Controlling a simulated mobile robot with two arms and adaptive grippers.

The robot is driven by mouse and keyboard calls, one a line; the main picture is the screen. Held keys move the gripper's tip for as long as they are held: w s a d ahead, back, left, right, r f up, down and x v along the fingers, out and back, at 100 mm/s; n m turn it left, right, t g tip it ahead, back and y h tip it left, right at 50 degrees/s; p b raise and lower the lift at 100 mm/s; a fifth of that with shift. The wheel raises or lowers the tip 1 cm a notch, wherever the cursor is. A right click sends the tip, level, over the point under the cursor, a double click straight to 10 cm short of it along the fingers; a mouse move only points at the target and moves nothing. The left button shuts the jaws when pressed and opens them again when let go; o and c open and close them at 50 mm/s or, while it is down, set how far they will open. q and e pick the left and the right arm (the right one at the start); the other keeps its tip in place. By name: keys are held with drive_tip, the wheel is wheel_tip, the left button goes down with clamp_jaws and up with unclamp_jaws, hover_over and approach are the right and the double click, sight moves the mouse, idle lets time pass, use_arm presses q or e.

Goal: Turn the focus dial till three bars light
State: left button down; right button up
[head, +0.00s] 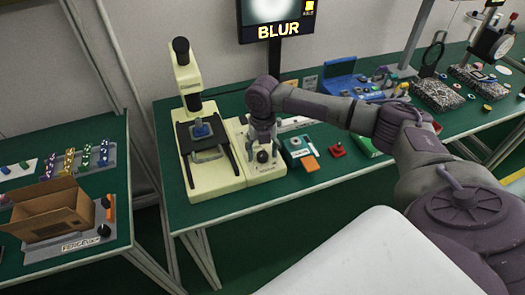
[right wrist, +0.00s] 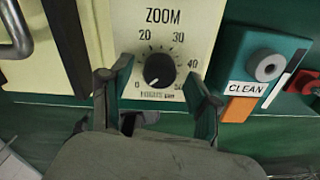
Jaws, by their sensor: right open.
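My right gripper (head: 263,141) is above the panel. Its open fingers (right wrist: 160,78) stand either side of the dial; contact cannot be told. The monitor (head: 278,20) reads BLUR; its bars are cut off or unclear. My left gripper is out of view.
A teal box marked CLEAN (right wrist: 258,70) with an orange part is close right of the panel. A red piece (head: 337,150) lies farther right. A blue toolbox (head: 345,85) and other items fill the bench behind my arm. A carton (head: 50,210) sits on the left table.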

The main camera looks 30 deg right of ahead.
drive_tip(key=shift+f, duration=0.25)
